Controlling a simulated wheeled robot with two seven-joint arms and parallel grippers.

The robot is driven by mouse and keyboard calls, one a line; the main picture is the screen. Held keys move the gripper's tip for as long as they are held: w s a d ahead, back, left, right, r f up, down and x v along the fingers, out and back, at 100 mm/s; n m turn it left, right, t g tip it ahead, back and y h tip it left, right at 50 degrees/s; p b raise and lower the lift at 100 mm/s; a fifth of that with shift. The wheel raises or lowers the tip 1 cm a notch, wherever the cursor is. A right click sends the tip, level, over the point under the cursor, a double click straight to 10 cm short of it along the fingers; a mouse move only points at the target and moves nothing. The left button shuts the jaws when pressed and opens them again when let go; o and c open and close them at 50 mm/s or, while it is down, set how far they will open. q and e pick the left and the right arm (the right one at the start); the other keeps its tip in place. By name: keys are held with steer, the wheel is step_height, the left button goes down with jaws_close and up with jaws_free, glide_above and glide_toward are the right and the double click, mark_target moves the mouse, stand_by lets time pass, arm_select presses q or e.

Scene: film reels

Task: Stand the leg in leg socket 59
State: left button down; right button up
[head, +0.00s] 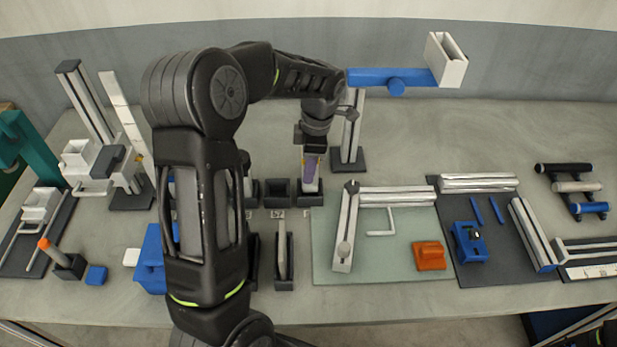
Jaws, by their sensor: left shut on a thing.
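My left gripper (311,153) points down at the middle of the table and is shut on a leg (310,172), a short upright piece that looks pale and purple. The leg's lower end is at a dark leg socket (309,199); I cannot tell whether it is inside or just above or behind its rim. Another dark socket (278,193) stands just left and looks empty. Small labels lie between the rows, too small to read, so I cannot tell which is 59. My right gripper is not in view.
My left arm hides part of the table and sockets behind it. A post with a blue arm (390,77) and white box (446,60) stands close behind the gripper. A pale green mat (390,262) with metal profiles lies to the right. A blue block (150,262) is left.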

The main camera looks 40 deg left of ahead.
arm_select(q)
steer(key=shift+f+b, duration=0.65)
steer(key=shift+f, duration=1.2)
steer(key=shift+f, duration=0.15)
steer(key=c, duration=0.9)
jaws_free()
